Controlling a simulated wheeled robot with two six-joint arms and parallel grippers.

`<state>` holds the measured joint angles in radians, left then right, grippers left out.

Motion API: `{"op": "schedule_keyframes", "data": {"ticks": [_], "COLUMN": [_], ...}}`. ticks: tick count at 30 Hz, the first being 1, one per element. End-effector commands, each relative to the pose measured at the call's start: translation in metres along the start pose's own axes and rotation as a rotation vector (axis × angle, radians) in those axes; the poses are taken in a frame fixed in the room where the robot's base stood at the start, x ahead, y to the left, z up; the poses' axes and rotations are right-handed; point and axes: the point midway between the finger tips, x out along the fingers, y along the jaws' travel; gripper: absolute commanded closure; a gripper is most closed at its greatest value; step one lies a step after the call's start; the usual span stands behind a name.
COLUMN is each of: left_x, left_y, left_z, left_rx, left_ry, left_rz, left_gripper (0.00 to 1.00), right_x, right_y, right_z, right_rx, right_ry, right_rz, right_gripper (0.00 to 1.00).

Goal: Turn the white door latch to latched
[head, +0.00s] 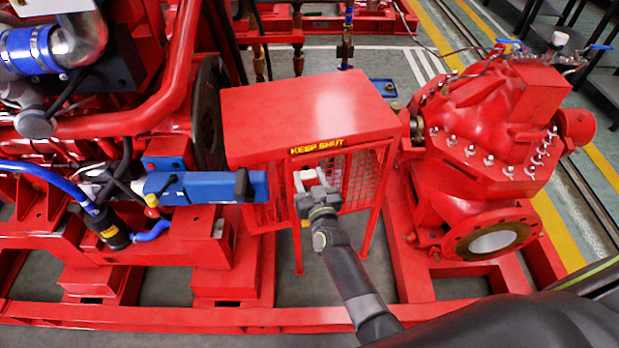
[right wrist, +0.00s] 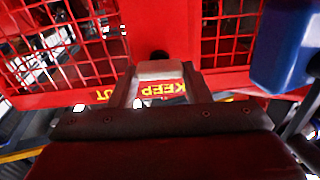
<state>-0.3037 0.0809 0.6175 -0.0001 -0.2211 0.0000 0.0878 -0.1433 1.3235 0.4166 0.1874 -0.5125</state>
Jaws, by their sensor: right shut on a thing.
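The red guard box (head: 310,105) has a mesh front and a yellow KEEP SHUT label (head: 317,146) along its top edge. The white latch (head: 306,176) sits on the mesh front just below the label. My right gripper (head: 312,190) is at the latch and shut on it. In the right wrist view the pale latch (right wrist: 160,70) lies between the two fingers of my right gripper (right wrist: 160,85). The fingers hide part of the latch, so its exact turn is hard to tell. My left gripper is not in view.
A blue block with a black end (head: 205,187) juts out left of the guard, and its blue side shows close by in the right wrist view (right wrist: 285,45). A red pump (head: 490,150) stands to the right. The red base rail (head: 200,316) crosses the front.

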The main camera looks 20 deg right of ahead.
Motion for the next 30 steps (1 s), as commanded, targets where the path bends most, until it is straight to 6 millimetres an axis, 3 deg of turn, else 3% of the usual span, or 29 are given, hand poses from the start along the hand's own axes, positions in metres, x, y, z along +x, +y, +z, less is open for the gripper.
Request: {"op": "schedule_keyframes", "data": {"ticks": [14,30], "left_x": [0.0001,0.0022], "left_y": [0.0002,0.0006], "left_z": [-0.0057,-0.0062], "left_rx": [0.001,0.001], "left_ry": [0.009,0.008], "left_rz": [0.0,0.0], "left_gripper": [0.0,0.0], "right_x": [0.0004,0.0004], "right_y": [0.0007,0.0029], "right_z": [-0.0001,0.0008], "right_rx": [0.14,0.632], "right_ry": [0.001,0.001], "right_rz": [0.004,0.019], "right_gripper": [0.79,0.79]}}
